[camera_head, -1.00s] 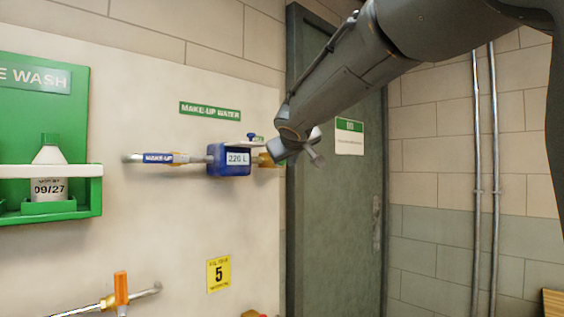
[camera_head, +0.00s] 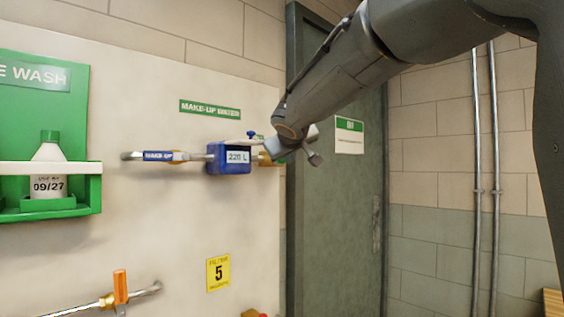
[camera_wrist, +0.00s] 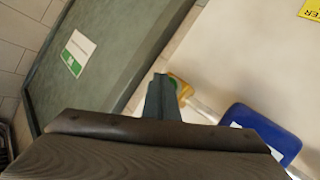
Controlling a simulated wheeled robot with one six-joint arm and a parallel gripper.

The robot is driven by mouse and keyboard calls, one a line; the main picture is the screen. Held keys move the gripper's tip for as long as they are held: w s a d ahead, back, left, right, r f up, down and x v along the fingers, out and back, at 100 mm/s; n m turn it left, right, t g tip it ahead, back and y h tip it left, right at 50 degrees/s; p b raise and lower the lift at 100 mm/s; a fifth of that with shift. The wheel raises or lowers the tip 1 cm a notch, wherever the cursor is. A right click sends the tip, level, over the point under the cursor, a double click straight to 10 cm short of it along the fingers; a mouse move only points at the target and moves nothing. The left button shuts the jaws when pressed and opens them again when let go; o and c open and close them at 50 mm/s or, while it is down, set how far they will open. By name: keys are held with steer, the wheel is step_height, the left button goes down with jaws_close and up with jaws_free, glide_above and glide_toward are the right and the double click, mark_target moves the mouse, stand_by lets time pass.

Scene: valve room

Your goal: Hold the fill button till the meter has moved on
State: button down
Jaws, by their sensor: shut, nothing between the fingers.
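The blue water meter (camera_head: 238,168) sits on the make-up pipe under the MAKE-UP WATER sign (camera_head: 210,110). Its display reads about 220 L, but the last digit is unclear. A brass fitting (camera_head: 265,158) joins its right side. My gripper (camera_head: 274,149) is shut and empty beside this fitting, hiding part of it. In the wrist view, my gripper's fingertips (camera_wrist: 160,82) are close to a yellow-brass part with a green patch (camera_wrist: 177,84); I cannot tell whether they touch it. The blue meter (camera_wrist: 262,132) is to the right there. The fill button cannot be clearly made out.
A blue MAKE-UP pipe tag (camera_head: 158,156) is left of the meter. A green eye-wash holder (camera_head: 95,190) stands out at far left. An orange-handled valve (camera_head: 120,286) is below.

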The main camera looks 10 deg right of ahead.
steer(key=shift+w+a, duration=0.3)
steer(key=shift+w, duration=0.15)
stand_by(1.0)
stand_by(0.7)
steer(key=shift+s+d+b, duration=0.4)
steer(key=shift+s+d, duration=0.1)
steer(key=shift+s, duration=0.3)
steer(key=s+d, duration=0.1)
steer(key=s, duration=0.1)
steer(key=s+d, duration=0.2)
steer(key=shift+s, duration=0.1)
stand_by(0.5)
